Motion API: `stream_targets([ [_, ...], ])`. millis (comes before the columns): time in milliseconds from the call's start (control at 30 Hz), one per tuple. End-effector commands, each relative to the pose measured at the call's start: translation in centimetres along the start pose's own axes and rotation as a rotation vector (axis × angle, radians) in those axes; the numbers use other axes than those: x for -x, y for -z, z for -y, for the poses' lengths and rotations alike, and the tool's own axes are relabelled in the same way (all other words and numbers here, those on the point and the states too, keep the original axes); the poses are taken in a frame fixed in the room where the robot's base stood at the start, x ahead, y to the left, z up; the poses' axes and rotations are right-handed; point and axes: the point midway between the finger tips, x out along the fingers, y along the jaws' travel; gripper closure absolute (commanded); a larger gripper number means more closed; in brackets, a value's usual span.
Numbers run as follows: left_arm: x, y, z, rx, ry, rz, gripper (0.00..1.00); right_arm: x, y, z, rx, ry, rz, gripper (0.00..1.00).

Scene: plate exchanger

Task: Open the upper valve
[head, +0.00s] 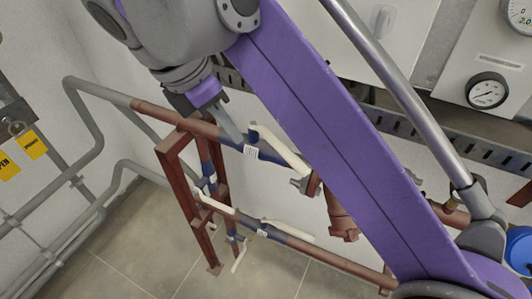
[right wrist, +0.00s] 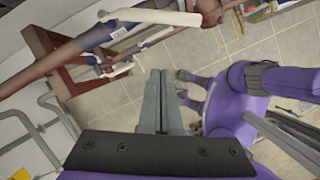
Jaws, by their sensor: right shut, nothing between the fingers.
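The upper valve (head: 253,133) has a blue body on the upper brown pipe and a long cream lever (head: 285,153) slanting down to the right, partly behind my purple arm. In the right wrist view its lever (right wrist: 150,16) crosses the top of the picture. My right gripper (head: 231,125) is shut and empty, its grey fingers overlapping the upper pipe in the head view, just left of the valve body. In the right wrist view the closed fingertips (right wrist: 158,72) point up, apart from the lever. I do not make out my left gripper.
A lower pipe carries another cream lever (head: 215,205) below the upper valve. A brown frame (head: 175,190) holds the pipes. Grey pipes (head: 85,120) run along the left wall. A gauge (head: 487,91) is at the right.

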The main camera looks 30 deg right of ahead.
Motion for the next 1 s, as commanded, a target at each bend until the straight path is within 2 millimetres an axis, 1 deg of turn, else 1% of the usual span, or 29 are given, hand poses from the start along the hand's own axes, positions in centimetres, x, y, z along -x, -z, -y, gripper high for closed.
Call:
stream_targets([
  [67,-0.2,-0.1,0.0,0.000,0.000,0.001,0.21,-0.3,0.1,0.0,0.019,-0.004,0.005,1.00],
  [167,-0.4,-0.3,0.0,0.000,0.000,0.002,0.21,-1.4,0.0,0.0,0.017,-0.003,0.005,1.00],
  [267,-0.7,-0.6,0.0,0.000,0.000,0.003,0.21,-3.3,0.0,0.0,0.014,-0.002,0.005,1.00],
  [500,-1.5,-1.1,0.0,0.000,0.000,0.007,0.21,-8.6,0.0,0.0,0.012,-0.001,0.004,1.00],
  [600,-1.6,-1.2,0.0,0.000,0.000,0.007,0.21,-10.3,-0.3,0.0,0.011,-0.001,0.004,1.00],
  [700,-1.5,-1.1,0.0,0.000,0.000,0.007,0.21,-10.6,-2.0,0.0,0.008,-0.001,0.004,1.00],
  [800,-1.4,-1.1,0.0,0.000,0.000,0.007,0.21,-11.0,-3.0,-0.1,0.010,-0.002,0.003,1.00],
  [1000,-1.4,-1.1,0.0,0.000,0.000,0.007,0.21,-11.3,-3.7,-0.1,0.013,-0.003,0.003,1.00],
])
